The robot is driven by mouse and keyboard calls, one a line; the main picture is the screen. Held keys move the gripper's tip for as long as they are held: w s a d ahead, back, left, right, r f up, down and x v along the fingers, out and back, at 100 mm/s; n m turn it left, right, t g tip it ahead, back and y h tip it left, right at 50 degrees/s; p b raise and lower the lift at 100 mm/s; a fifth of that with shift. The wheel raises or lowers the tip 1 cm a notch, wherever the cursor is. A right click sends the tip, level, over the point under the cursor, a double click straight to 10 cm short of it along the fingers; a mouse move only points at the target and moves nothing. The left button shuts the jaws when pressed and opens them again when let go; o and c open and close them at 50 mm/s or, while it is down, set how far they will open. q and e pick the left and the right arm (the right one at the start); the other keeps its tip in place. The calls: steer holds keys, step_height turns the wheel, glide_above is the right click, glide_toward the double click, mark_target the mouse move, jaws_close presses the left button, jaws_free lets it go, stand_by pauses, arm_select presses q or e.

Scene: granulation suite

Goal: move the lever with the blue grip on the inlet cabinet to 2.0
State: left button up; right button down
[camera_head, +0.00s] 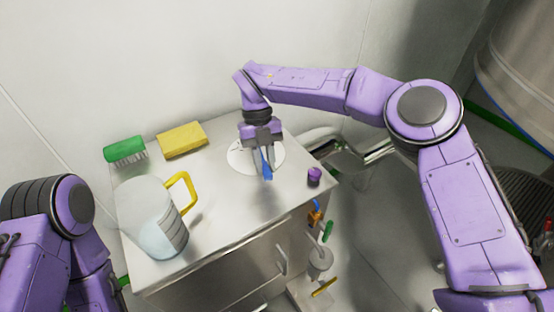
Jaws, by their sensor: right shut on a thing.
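The inlet cabinet (222,232) is a pale metal box with a flat top. On its top is a round white dial plate (238,158), partly covered by my right gripper. The lever with the blue grip (266,158) stands at the plate, and my right gripper (266,172) is shut on the blue grip from above. The scale marks and the lever's reading are too small and too hidden to read. My left arm shows at the lower left, but its gripper is out of view.
A clear jug with a yellow handle (152,218) stands on the cabinet's left. A green brush (125,149) and yellow sponge (182,139) lie at the back. A purple knob (314,176) is at the right edge. A large steel vessel (520,60) is at upper right.

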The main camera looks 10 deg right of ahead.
stand_by(0.3)
steer(key=c, duration=1)
jaws_free()
steer(key=shift+o, duration=0.2)
steer(key=p+v, duration=0.2)
steer(key=v, duration=0.8)
steer(key=shift+r+p, duration=0.3)
steer(key=shift+w+a, duration=0.1)
